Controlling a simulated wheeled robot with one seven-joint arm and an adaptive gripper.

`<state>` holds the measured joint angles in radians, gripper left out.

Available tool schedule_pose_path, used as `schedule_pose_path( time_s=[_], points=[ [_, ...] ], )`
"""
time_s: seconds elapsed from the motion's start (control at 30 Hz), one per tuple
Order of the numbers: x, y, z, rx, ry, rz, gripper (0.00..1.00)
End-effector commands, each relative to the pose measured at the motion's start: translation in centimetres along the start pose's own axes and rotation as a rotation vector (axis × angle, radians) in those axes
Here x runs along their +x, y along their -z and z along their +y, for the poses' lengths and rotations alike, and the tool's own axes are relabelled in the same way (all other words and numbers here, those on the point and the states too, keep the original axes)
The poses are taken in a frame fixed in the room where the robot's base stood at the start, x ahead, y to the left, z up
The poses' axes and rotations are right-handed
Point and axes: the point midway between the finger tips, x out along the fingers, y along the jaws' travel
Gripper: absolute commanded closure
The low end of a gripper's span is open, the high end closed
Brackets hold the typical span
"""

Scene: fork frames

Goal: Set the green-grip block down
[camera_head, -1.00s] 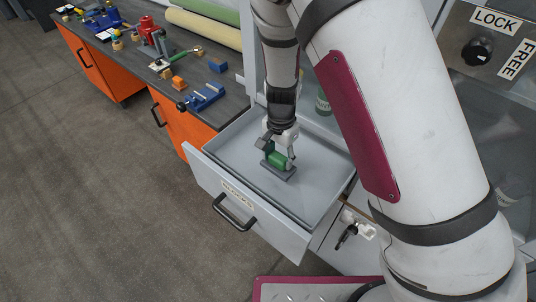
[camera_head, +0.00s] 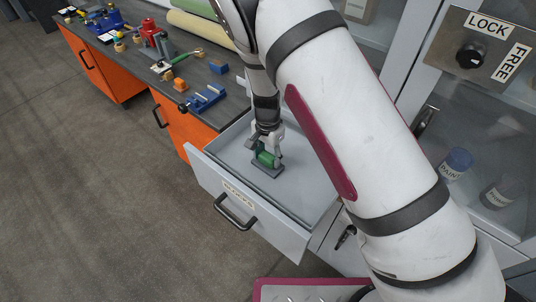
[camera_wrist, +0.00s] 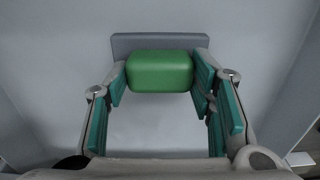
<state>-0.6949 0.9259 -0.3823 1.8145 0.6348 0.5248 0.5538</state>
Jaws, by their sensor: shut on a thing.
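The green-grip block (camera_head: 264,160) is a grey slab with a green grip on top. It is inside the open drawer (camera_head: 238,167), toward its front left part. My gripper (camera_head: 266,150) is over it from above, its fingers on either side of the green grip. In the wrist view the green grip (camera_wrist: 160,72) sits between the two teal finger pads, with the grey slab (camera_wrist: 160,42) behind it. I cannot tell for sure whether the slab touches the drawer floor.
The drawer front bears a label and a black handle (camera_head: 234,212). To the left is a workbench (camera_head: 150,75) with blue and red vises and small blocks. A glass-door cabinet with jars (camera_head: 457,163) and a LOCK/FREE knob (camera_head: 469,57) is at right. The drawer floor around the block is clear.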

Motion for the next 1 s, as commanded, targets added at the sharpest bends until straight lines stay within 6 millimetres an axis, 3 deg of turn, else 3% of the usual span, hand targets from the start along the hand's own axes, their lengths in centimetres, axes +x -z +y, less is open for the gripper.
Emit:
schedule_pose_path(
  time_s=[0.03, 0.1, 0.53, 1.0],
  points=[
    [0.1, 0.0, 0.0, 0.000, 0.000, 0.000, 0.46],
    [0.1, 0.0, 0.0, 0.000, 0.000, 0.000, 0.31],
    [-0.7, 0.0, -0.1, -0.001, 0.001, 0.001, 0.31],
    [-9.3, 0.0, -0.1, -0.001, 0.003, 0.001, 0.31]
  ],
)
